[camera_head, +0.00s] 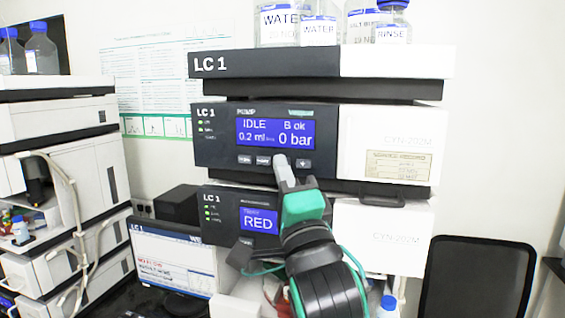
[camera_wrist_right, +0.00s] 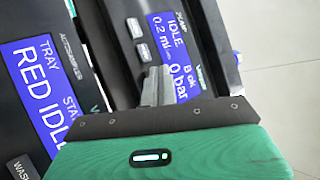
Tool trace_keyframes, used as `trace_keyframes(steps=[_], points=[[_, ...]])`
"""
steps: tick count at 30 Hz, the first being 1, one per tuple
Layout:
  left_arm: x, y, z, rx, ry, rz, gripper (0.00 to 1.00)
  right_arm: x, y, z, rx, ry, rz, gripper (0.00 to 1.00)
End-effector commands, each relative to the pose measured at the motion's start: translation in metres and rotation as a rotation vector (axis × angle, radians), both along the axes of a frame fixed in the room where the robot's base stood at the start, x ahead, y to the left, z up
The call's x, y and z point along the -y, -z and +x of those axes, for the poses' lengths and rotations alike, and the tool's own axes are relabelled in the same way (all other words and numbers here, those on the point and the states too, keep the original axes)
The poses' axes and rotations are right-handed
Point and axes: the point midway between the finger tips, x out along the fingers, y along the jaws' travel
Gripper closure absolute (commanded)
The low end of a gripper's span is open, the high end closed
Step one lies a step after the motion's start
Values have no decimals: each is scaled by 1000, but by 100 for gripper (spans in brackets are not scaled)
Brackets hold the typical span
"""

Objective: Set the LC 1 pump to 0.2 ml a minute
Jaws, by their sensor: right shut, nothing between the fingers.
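The LC 1 pump (camera_head: 222,150) is the upper dark-fronted module of the middle stack. Its blue display (camera_head: 275,133) reads IDLE, 0.2 ml, B ok and 0 bar; the display also shows in the right wrist view (camera_wrist_right: 168,38). A row of small buttons lies under it, including a left button (camera_head: 245,160) and a plus button (camera_head: 303,163). My right gripper (camera_head: 282,160) is shut and empty, its fingertips at the button row, covering part of it. In the right wrist view the fingertips (camera_wrist_right: 157,74) are close to the panel; I cannot tell whether they touch. My left gripper is not in view.
Below the pump is another LC 1 module with a RED display (camera_head: 259,220). Labelled bottles (camera_head: 277,24) stand on top of the stack. A monitor (camera_head: 172,262) is at lower left, a second stack (camera_head: 60,170) at far left, and a black chair back (camera_head: 478,275) at right.

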Motion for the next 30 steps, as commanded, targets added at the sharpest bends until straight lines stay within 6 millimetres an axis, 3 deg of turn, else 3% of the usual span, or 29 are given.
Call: trace_keyframes(steps=[13,30], points=[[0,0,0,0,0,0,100,0,0,1,-1,0,1,100],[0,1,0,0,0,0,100,-5,1,-14,-2,-1,1,100]])
